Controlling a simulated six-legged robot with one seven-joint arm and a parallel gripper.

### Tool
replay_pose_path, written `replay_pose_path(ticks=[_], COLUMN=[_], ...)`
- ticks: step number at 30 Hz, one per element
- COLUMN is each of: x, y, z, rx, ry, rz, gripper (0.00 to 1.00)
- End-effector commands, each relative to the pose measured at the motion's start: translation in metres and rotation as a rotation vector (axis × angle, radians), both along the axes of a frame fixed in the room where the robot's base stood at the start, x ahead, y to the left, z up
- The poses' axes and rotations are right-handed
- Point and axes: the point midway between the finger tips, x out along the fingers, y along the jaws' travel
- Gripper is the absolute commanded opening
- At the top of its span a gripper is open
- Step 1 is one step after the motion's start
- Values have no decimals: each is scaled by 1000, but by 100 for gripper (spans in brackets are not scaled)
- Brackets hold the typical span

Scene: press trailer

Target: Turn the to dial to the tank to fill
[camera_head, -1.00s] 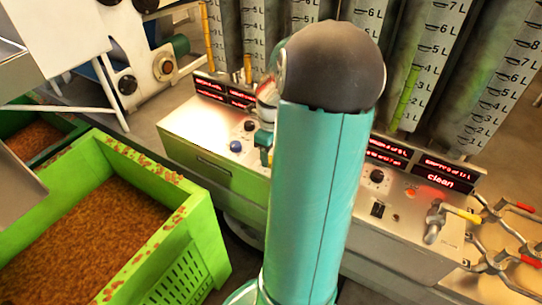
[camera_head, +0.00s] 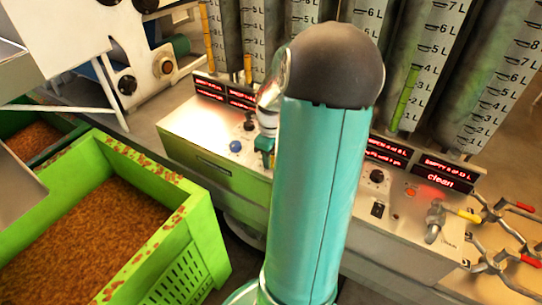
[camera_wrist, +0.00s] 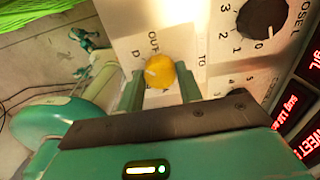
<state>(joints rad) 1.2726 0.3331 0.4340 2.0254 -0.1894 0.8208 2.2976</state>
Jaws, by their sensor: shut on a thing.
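In the wrist view a yellow round knob (camera_wrist: 160,72) sits on a pale panel. The letters TO are printed just right of it and OUT above left. I cannot tell for sure that it is the to dial. My gripper (camera_wrist: 160,88) has one finger on each side of the knob and is shut on it. The fingers partly hide the panel and lettering. A black dose dial (camera_wrist: 262,18) with numbers is at the upper right.
Several tall tanks with litre marks (camera_head: 440,60) stand behind the console. Red displays (camera_head: 447,172) line its back edge. A blue knob (camera_head: 236,146) is left of my arm. A green crate (camera_head: 205,215) of brown material stands at front left. Metal valves (camera_head: 490,235) are at right.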

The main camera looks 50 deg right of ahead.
Motion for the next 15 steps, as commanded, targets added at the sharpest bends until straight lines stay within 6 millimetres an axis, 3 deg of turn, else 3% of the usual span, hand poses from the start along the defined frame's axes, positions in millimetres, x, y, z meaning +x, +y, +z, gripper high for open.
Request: replay_pose_path(ticks=[15], x=[1], y=[0], z=[1], rx=[-2], ry=[-1], rz=[326], gripper=[13])
